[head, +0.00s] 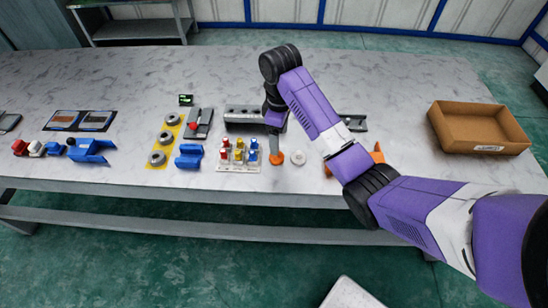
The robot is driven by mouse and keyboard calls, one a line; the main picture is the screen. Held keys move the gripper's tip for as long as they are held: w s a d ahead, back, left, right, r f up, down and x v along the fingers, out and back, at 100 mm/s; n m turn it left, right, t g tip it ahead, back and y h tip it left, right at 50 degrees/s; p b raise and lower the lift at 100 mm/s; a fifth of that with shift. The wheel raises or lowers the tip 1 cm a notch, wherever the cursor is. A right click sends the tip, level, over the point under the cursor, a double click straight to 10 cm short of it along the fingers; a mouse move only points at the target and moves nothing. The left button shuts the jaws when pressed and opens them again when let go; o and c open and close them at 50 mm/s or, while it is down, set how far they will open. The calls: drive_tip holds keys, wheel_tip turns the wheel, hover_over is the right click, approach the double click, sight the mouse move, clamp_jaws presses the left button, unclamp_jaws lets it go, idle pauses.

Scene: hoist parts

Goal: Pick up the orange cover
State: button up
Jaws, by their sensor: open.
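An orange piece (377,153) on the table is partly hidden behind my forearm; its full shape does not show. A second, small orange round piece (276,158) is at the foot of a grey upright part, just below my gripper. I cannot tell for certain which of the two is the cover. My gripper (273,128) points down over the middle of the table, left of the larger orange piece. It is open; its fingers are small and hard to make out here, and I cannot tell whether they touch the grey part.
A cardboard box (456,147) stands at the right. A white rack (238,167) of red, yellow and blue pieces and a blue block (189,155) are left of my gripper. A yellow strip (153,163) holds grey rings. A white ring (298,158) lies right of my gripper.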

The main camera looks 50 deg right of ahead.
drive_tip(key=shift+w+f+b, duration=0.1)
drive_tip(key=shift+f+b, duration=1.45)
drive_tip(key=shift+f, duration=0.25)
drive_tip(key=shift+w+a+f, duration=0.15)
drive_tip(key=shift+f, duration=1.9)
drive_tip(key=c, duration=1.4)
drive_tip(key=shift+o, duration=0.2)
drive_tip(key=shift+r, duration=0.1)
